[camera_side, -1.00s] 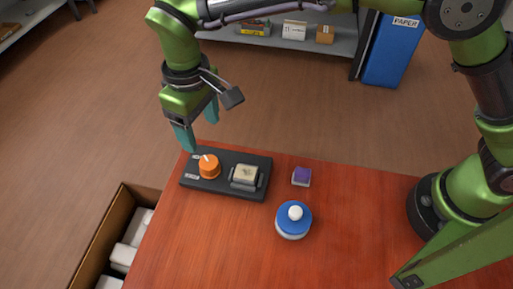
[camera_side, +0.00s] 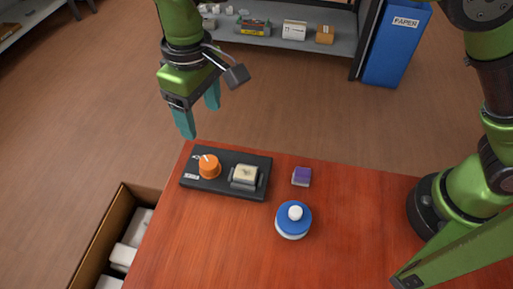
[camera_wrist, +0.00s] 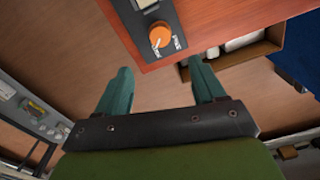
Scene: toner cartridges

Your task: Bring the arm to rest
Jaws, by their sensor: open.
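My gripper (camera_side: 198,115) hangs in the side view above and behind the far left corner of the table, its two teal fingers apart with nothing between them. In the wrist view my gripper (camera_wrist: 160,88) is also open and empty. Below it is a black control panel (camera_side: 222,189) with an orange knob (camera_side: 209,167) and a cream rocker switch (camera_side: 245,175). The orange knob (camera_wrist: 160,36) also shows in the wrist view, beyond the fingertips and apart from them.
A purple-topped block (camera_side: 301,176) and a blue-and-white round object with a white knob (camera_side: 293,220) stand on the red-brown table (camera_side: 350,230). A cardboard box (camera_side: 105,225) with white items is at the left. A shelf (camera_side: 340,45) and blue paper bin (camera_side: 392,55) stand behind.

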